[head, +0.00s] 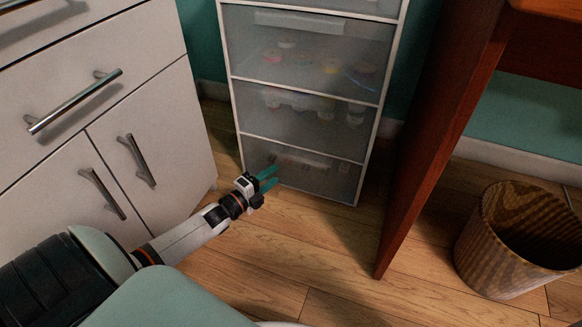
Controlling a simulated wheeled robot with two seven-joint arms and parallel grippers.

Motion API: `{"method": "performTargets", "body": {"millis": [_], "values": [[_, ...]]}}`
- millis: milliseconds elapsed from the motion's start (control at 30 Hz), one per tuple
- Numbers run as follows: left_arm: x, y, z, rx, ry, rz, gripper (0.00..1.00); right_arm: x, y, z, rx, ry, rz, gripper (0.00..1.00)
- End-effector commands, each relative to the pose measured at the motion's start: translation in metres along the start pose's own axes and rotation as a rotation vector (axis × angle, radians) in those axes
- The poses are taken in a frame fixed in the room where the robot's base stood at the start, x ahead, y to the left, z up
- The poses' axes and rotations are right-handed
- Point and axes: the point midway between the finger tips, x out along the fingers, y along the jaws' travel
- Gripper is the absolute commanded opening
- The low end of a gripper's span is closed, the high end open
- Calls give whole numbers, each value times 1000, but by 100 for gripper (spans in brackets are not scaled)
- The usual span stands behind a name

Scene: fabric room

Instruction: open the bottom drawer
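The bottom drawer (318,178) is the lowest frosted, see-through front of a white-framed drawer unit (372,135) at the upper middle of the head view. Its front looks flush with the drawers above, so it appears closed. Some pale contents show dimly through it. My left gripper (268,178) is in front of the lower left part of this drawer. Its two teal fingers are apart with a gap between them, and nothing shows between them. I cannot tell whether the fingertips touch the drawer. My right gripper is not in view.
A white cabinet (45,185) with metal handles stands at the left, close to my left arm. A reddish wooden desk panel (440,130) stands to the right of the drawer unit. A patterned round bin (495,258) is at the lower right. Wooden floor (320,245) in front of the drawers is clear.

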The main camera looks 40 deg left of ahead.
Motion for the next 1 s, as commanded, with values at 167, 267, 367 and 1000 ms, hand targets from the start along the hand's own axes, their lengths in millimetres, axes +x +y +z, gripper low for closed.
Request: {"method": "performTargets", "body": {"millis": [167,267,367,1000], "values": [[39,-6,0,0,0,4,40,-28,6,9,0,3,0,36],[56,-5,0,1,0,2,40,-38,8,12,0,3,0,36],[70,-4,0,-1,1,2,40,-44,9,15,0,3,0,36],[82,-1,0,-2,1,-2,12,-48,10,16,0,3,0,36]]}}
